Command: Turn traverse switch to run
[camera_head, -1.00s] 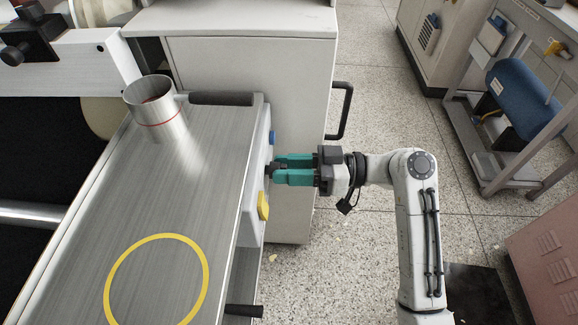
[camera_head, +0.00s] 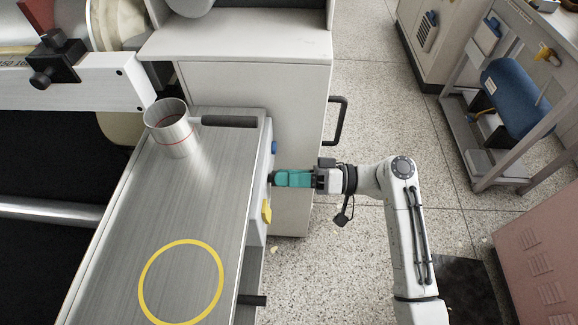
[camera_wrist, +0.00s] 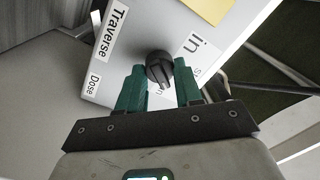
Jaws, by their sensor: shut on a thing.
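The traverse switch is a round black knob (camera_wrist: 158,66) with a raised grip bar, on a pale panel beside the label "Traverse" (camera_wrist: 114,34). My gripper (camera_wrist: 161,76) has its two green fingers on either side of the knob, shut on it. In the head view my gripper (camera_head: 275,179) meets the panel on the right side of the metal-topped cabinet (camera_head: 215,170), and the knob is largely hidden there. Another label behind the fingers is mostly covered, so I cannot read the setting.
A white cabinet (camera_head: 250,85) with a black handle (camera_head: 338,121) stands behind. The speckled floor (camera_head: 370,245) around my arm is mostly open.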

